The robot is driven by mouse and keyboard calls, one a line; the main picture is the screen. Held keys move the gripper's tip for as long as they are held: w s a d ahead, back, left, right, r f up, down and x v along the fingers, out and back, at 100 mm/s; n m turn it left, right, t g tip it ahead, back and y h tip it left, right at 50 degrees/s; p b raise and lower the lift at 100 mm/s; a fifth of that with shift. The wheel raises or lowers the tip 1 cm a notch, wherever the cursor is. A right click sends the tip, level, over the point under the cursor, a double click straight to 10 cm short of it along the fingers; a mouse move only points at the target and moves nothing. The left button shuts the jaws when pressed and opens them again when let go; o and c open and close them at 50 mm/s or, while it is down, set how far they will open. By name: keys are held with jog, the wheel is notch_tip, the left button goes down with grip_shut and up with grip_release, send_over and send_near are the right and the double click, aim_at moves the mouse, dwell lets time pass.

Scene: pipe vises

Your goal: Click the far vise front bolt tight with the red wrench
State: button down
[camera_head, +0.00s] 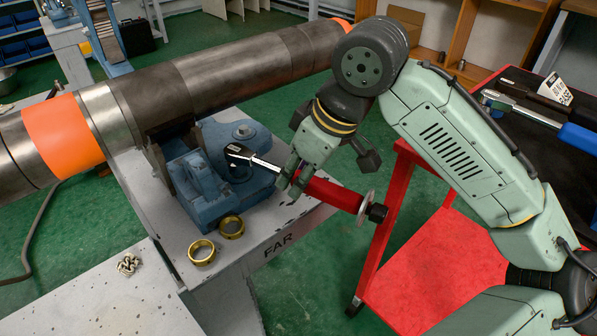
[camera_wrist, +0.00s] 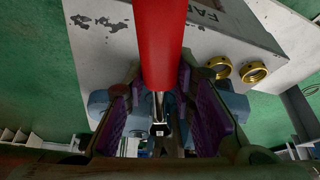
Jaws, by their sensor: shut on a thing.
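The far vise (camera_head: 215,165) is a blue clamp on a grey stand marked FAR, with a large steel pipe (camera_head: 240,80) lying across it. The red wrench (camera_head: 332,193) is held by my gripper (camera_head: 292,188), shut around it near where the red handle meets the steel shank. Its black head (camera_head: 238,152) is over the right part of the vise; whether it sits on the front bolt I cannot tell, as the head covers that spot. In the wrist view the red handle (camera_wrist: 160,40) runs up between the purple finger pads, and the vise is largely hidden behind my fingers.
Two brass rings (camera_head: 202,252) lie on the stand in front of the vise. A red cart (camera_head: 425,265) stands at the right, with a blue-handled wrench (camera_head: 530,110) on its dark top. A grey bench (camera_head: 95,295) is at the lower left. Green floor shows between them.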

jog(key=shift+f, duration=0.7)
dwell(1.3)
jog(key=shift+s+a+m+p, duration=0.4)
jog(key=shift+s+a+m, duration=0.1)
jog(key=shift+s+m, duration=0.15)
dwell(0.6)
jog(key=shift+w+d+n+p, duration=0.35)
jog(key=shift+w+d+n, duration=0.3)
jog(key=shift+w+n, duration=0.25)
jog(key=shift+r, duration=0.1)
jog(key=shift+r+p, duration=2.2)
